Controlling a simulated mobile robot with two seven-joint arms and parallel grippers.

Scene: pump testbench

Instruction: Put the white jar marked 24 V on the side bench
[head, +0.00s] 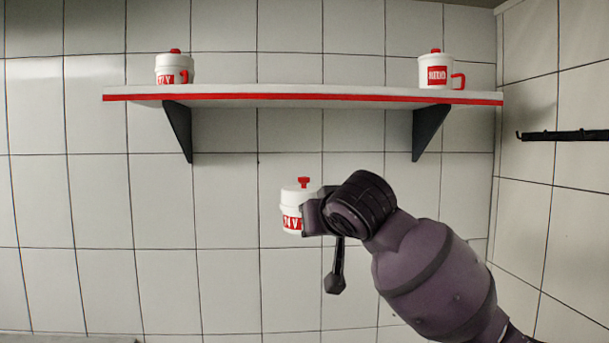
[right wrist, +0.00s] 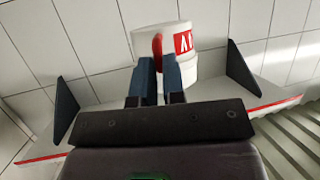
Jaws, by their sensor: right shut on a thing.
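The white jar marked 24 V (head: 294,222) has a red lid knob and a red label. It hangs upright in the air below the wall shelf, in front of the tiles. My right gripper (head: 312,217) comes in from the right and is shut on it. In the right wrist view the two fingers (right wrist: 158,78) close on the jar's red handle, and the white jar body (right wrist: 205,62) shows beyond them. The side bench cannot be made out for certain. My left gripper is not in view.
A white shelf with a red edge (head: 300,97) is on the wall above, on two dark brackets. It holds a white jar at left (head: 172,70) and another at right (head: 436,72). A black rail (head: 565,135) is on the right wall. A grey edge (head: 60,339) shows at bottom left.

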